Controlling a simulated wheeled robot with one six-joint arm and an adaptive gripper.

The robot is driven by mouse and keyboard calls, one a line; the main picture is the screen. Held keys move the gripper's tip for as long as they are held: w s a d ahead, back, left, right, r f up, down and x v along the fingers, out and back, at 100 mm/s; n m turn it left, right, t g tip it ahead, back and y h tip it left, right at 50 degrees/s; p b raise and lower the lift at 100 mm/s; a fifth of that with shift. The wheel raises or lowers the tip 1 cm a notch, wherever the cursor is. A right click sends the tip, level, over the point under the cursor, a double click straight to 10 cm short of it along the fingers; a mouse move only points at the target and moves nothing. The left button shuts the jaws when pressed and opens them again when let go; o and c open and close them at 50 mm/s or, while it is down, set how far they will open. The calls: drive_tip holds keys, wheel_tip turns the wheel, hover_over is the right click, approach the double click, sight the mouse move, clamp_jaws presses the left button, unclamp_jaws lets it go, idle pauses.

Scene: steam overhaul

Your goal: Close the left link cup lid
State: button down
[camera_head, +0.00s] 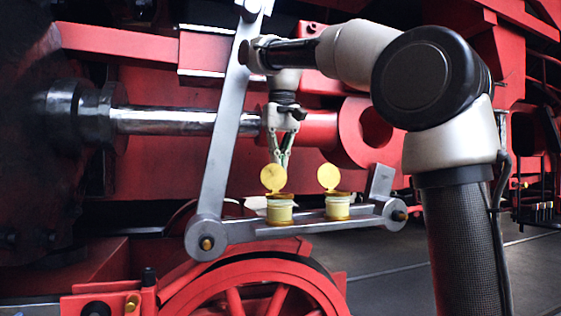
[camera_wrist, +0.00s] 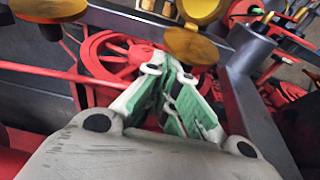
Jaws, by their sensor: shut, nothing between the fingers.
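The left link cup (camera_head: 280,211) is a small pale yellow cup on the grey link. Its round yellow lid (camera_head: 273,178) stands up, open, above the rim. The right link cup (camera_head: 338,206) is alike, and its lid (camera_head: 328,176) also stands open. My gripper (camera_head: 281,163) points down, just above and behind the left lid, which overlaps its fingertips; contact cannot be told. In the wrist view, my gripper's green-padded fingers (camera_wrist: 172,76) are shut and empty. A brass disc (camera_wrist: 192,46) shows just beyond the tips; which cup it belongs to is unclear.
The grey link bar (camera_head: 300,228) runs under both cups, joined to a tall slanted grey lever (camera_head: 222,140) at left. A steel rod (camera_head: 180,122) and red end (camera_head: 365,130) lie behind. A red wheel (camera_head: 260,290) is below. The space above the right cup is free.

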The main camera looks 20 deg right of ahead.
sight(283, 169)
drive_tip(key=shift+s, duration=0.1)
drive_tip(key=s+t, duration=0.1)
drive_tip(key=t, duration=0.1)
drive_tip(key=s+r+t, duration=0.1)
drive_tip(key=s+t, duration=0.1)
drive_tip(key=shift+s+t, duration=0.1)
drive_tip(key=shift+t, duration=0.3)
drive_tip(key=s+t, duration=0.1)
drive_tip(key=t, duration=0.1)
drive_tip(key=s+t, duration=0.2)
drive_tip(key=shift+f, duration=0.1)
drive_tip(key=shift+s+t, duration=0.3)
drive_tip(key=shift+t, duration=0.1)
drive_tip(key=s+f, duration=0.4)
drive_tip(key=shift+s+f, duration=0.3)
drive_tip(key=shift+f, duration=0.05)
drive_tip(key=shift+f, duration=0.1)
